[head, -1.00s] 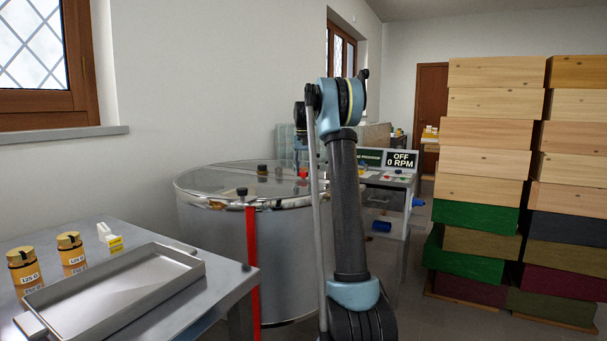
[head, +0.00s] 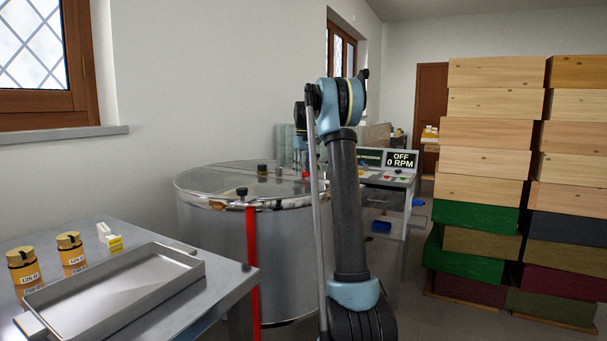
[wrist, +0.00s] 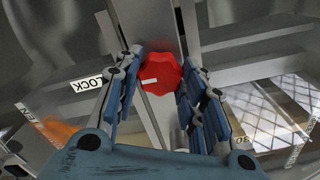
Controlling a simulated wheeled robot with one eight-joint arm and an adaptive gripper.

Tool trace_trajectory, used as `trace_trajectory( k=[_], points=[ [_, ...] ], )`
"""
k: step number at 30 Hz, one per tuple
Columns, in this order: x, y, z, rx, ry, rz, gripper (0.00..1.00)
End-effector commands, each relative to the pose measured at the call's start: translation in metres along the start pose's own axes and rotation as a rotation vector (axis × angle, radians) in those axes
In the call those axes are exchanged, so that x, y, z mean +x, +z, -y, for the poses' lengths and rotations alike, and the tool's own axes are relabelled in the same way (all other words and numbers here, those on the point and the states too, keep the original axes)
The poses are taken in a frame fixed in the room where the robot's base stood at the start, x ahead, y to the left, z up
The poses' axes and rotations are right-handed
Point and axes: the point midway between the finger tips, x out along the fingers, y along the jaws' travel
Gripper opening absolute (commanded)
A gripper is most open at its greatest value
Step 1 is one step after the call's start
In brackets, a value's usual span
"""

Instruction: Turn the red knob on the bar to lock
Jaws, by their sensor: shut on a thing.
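The red knob (wrist: 158,75) is a lobed disc on the grey metal bar (wrist: 155,25) in the wrist view. The white mark on its face points left, toward the side where the LOCK label (wrist: 87,83) sits. My gripper (wrist: 156,88) has one finger on each side of the knob and is shut on it. In the head view the bar (head: 275,176) crosses the top of the round steel tank (head: 225,240). There the knob (head: 306,175) is only a small red spot, partly hidden by my arm.
A steel table (head: 110,325) with a tray (head: 120,290) and labelled jars (head: 72,253) stands at the front left. A control panel (head: 401,160) reading OFF 0 RPM is behind the tank. Stacked wooden boxes (head: 482,132) fill the right, with open floor before them.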

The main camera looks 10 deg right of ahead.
Motion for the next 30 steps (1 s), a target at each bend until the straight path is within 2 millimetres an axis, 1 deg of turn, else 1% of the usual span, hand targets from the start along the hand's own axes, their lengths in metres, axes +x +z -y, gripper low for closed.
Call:
trace_trajectory(
  k=[7,19,20,21,22,23,30],
  points=[
    [0.0002,0.0004,0.0001,-0.046,-0.001,0.001,0.13],
    [0.0002,0.0003,0.0002,-0.052,0.0,0.001,0.13],
    [0.0002,0.0003,0.0002,-0.052,0.0,0.001,0.39],
    [0.0002,0.0003,0.0002,-0.052,0.0,0.001,0.48],
    [0.0002,0.0002,0.0002,-0.052,0.0,0.001,0.55],
    [0.0002,0.0002,0.0002,-0.052,0.0,0.001,0.57],
    [0.0001,0.0001,0.0001,-0.051,0.0,0.0,0.57]
  ],
)
